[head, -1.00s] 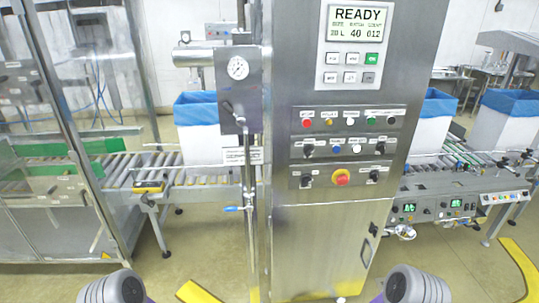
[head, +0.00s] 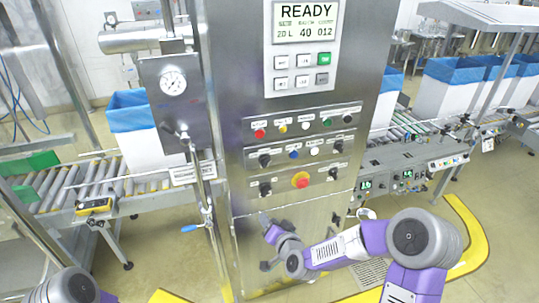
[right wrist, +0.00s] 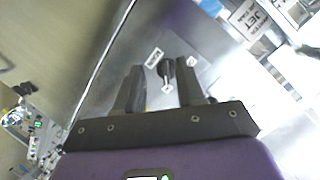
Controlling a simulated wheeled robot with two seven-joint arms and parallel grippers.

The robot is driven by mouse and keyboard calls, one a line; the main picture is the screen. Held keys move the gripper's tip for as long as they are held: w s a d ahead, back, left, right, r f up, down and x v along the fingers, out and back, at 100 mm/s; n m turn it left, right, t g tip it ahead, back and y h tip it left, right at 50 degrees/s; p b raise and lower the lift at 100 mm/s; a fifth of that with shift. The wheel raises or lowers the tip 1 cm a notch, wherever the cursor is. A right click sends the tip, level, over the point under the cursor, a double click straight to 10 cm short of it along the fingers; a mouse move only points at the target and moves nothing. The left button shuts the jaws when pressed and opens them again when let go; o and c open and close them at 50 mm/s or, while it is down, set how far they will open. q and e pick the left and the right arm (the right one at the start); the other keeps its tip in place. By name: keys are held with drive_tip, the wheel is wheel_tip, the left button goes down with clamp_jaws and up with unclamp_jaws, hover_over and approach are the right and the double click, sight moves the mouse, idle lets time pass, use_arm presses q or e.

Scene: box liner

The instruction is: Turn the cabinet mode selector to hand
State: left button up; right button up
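The steel cabinet (head: 290,225) carries a panel with several black selector knobs: upper left (head: 264,160), upper right (head: 337,146), lower left (head: 265,189) and lower right (head: 333,173). Their labels are too small to read, so I cannot tell which is the mode selector. My right gripper (head: 264,218) is in front of the cabinet, below the lower left knob. In the right wrist view its two fingers (right wrist: 158,88) are apart and empty. A black knob (right wrist: 167,68) with small white labels appears between them, beyond the tips. My left gripper is out of view.
A red stop button on yellow (head: 300,180) sits between the lower knobs. A READY display (head: 306,22) is above. A gauge box (head: 172,88) and vertical pipe stand left of the panel. Conveyors with blue-lined boxes (head: 133,120) run on both sides.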

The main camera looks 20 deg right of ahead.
sight(267, 164)
drive_tip(key=w+d+r+m+t+h+p, duration=0.1)
drive_tip(key=w+r+t, duration=0.1)
drive_tip(key=r, duration=0.5)
drive_tip(key=w+d+r+t+h+p, duration=0.1)
drive_tip(key=d+r+t, duration=0.1)
drive_tip(key=r, duration=0.5)
drive_tip(key=shift+w+a+f+p, duration=0.15)
drive_tip(key=shift+w+p, duration=0.15)
drive_tip(key=shift+w, duration=1.5)
drive_tip(key=shift+w+a+f+p, duration=0.15)
drive_tip(key=shift+w+p, duration=0.1)
drive_tip(key=shift+w, duration=1.55)
drive_tip(key=shift+c, duration=0.4)
clamp_jaws()
